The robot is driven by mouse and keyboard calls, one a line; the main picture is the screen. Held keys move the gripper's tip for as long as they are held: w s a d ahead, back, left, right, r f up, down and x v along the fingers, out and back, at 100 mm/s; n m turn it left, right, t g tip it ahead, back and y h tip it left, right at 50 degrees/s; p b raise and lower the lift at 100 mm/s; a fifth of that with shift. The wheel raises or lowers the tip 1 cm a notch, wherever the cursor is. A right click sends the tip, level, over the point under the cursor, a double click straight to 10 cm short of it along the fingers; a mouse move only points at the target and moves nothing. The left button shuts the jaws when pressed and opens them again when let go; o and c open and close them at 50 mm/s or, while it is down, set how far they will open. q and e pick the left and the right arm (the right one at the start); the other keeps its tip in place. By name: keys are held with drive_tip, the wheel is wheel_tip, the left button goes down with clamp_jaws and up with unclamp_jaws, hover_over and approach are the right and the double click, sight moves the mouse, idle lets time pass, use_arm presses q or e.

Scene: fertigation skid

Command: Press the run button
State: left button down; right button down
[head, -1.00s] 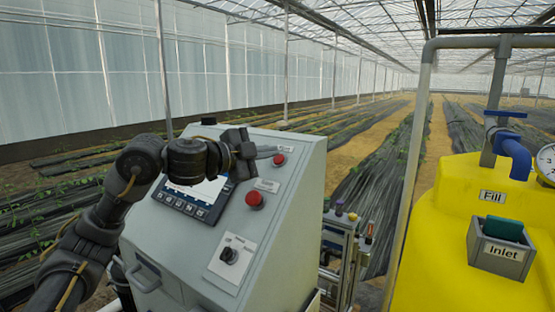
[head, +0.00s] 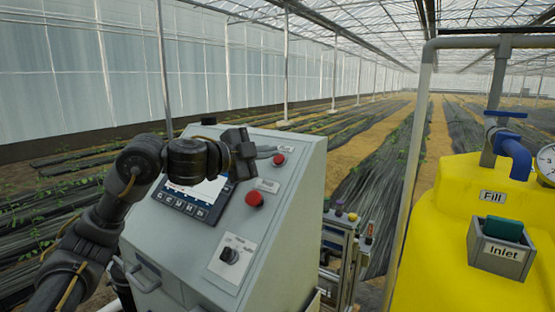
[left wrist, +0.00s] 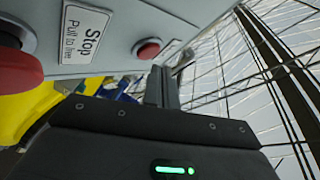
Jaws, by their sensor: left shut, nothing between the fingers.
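The grey control cabinet (head: 290,215) has a sloped panel with two red buttons. The upper small red button (head: 279,159) also shows in the left wrist view (left wrist: 148,50), with a label whose words I cannot read. The lower, larger red button (head: 254,199) shows at the left wrist view's left edge (left wrist: 15,75) beside a label (left wrist: 82,35) reading "Stop Pull to free". No readable "run" marking shows. My left gripper (head: 268,152) is shut and empty, its tips just left of the upper button. I cannot tell whether they touch the panel. My right gripper is out of view.
A screen (head: 200,196), partly behind my left arm, and a black rotary knob (head: 229,255) are on the same panel. A yellow tank (head: 450,255) with an inlet box (head: 498,258) stands at right. A small metal rack (head: 340,255) stands between them.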

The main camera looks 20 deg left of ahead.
use_arm(q)
drive_tip(key=shift+f, duration=0.15)
drive_tip(key=shift+w+f, duration=0.2)
drive_tip(key=shift+w, duration=0.1)
drive_tip(key=shift+w+d+f, duration=0.1)
drive_tip(key=shift+w+f, duration=0.1)
drive_tip(key=shift+f, duration=0.1)
idle(0.9)
idle(0.4)
drive_tip(key=shift+s+r+p, duration=0.3)
drive_tip(key=shift+r+p, duration=0.1)
drive_tip(key=shift+r, duration=0.1)
drive_tip(key=shift+s+r, duration=0.1)
drive_tip(key=shift+s, duration=0.15)
